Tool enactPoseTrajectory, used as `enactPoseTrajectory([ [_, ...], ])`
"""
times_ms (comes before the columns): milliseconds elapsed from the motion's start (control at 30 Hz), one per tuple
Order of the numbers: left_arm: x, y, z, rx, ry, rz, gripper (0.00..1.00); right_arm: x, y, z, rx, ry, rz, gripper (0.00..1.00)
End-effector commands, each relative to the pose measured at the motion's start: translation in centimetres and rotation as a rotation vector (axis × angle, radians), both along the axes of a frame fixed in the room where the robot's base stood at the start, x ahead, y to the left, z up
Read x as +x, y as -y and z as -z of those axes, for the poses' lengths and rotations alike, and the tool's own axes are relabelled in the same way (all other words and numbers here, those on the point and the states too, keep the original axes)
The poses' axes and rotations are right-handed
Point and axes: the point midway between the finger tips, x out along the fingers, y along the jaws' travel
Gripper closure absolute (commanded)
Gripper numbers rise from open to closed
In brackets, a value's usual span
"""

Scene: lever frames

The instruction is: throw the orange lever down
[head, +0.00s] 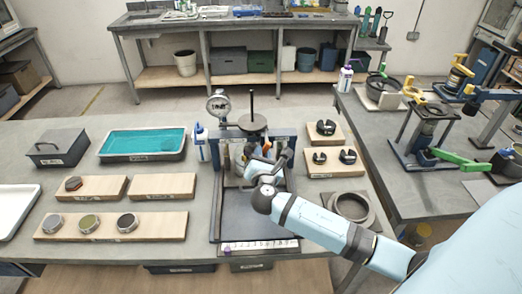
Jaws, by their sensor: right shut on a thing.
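A dark blue lever frame (217,200) stands on the grey bench in the middle of the head view. It has a round dial gauge (218,105) at its left top and an upright dark rod behind. My right gripper (254,158) reaches in from the right, inside the frame, and is shut on the orange lever (238,154). Only small orange patches show around the jaws. The rest of the lever is hidden by my gripper and the frame, so its angle cannot be told. My left gripper is out of view.
A blue-green tray (104,158) and wooden boards with round pieces (180,221) lie left of the frame. A white bottle (199,142) stands close beside it.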

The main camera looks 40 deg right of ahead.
Motion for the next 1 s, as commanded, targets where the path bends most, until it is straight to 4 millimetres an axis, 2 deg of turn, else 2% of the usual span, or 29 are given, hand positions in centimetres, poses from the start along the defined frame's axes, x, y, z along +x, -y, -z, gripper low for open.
enactPoseTrajectory([
  [33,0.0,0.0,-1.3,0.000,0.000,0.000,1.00,-0.1,0.2,-0.6,-0.029,-0.019,0.002,1.00],
  [100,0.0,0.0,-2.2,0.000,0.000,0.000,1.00,-0.2,0.3,-0.5,-0.072,-0.046,0.001,1.00],
  [433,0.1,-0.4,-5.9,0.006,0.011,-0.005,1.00,-0.5,1.0,-0.3,-0.268,-0.164,0.001,1.00],
  [700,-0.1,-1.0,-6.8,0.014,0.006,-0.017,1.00,-0.7,1.3,0.0,-0.366,-0.223,0.000,1.00],
  [1000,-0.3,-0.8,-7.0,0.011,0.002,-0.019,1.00,-0.8,1.4,0.2,-0.397,-0.241,0.001,1.00],
])
